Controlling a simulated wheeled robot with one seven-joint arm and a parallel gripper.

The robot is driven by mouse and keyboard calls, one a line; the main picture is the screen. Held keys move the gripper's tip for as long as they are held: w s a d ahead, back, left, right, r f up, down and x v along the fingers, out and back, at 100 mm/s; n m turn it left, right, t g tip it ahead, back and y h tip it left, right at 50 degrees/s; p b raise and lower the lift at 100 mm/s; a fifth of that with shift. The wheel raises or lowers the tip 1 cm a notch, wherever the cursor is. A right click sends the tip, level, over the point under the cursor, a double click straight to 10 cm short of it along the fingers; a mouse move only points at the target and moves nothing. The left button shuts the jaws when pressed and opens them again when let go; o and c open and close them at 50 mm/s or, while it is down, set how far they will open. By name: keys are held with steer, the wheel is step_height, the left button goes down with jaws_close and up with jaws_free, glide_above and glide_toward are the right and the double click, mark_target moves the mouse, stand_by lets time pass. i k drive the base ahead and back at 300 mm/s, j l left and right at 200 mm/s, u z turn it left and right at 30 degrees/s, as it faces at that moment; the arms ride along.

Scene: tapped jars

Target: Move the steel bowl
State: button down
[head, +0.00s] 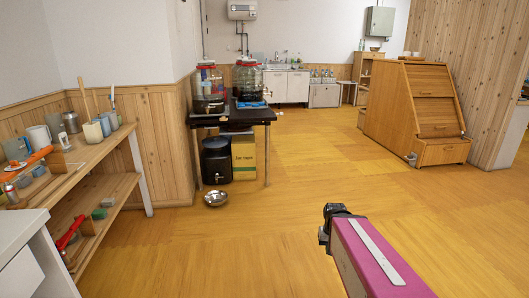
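A steel bowl (215,198) sits on the wooden floor in front of the dark table, below and just in front of a black container. It looks shiny and upright. Another small bowl (375,49) stands on the wooden cabinet at the far back; its material is too small to tell. My arm reaches in from the lower right, with its dark end (338,211) pointing away from me, well to the right of the steel bowl and apart from it. The fingers are hidden, so their opening does not show.
The dark table (262,116) carries two tapped glass jars (208,84) (246,80). Under it stand the black container (217,160) and a yellow box (244,157). A wooden shelf (112,146) with mugs and tools lines the left. A slanted wooden cabinet (400,110) stands right. The middle floor is clear.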

mark_target(216, 197)
steer(key=i, duration=1.8)
steer(key=i+l+u, duration=0.15)
steer(key=i+u, duration=0.25)
steer(key=i, duration=0.3)
steer(key=i+l+u, duration=0.4)
steer(key=i, duration=0.3)
steer(key=i+l+u, duration=0.4)
steer(key=i+l, duration=0.2)
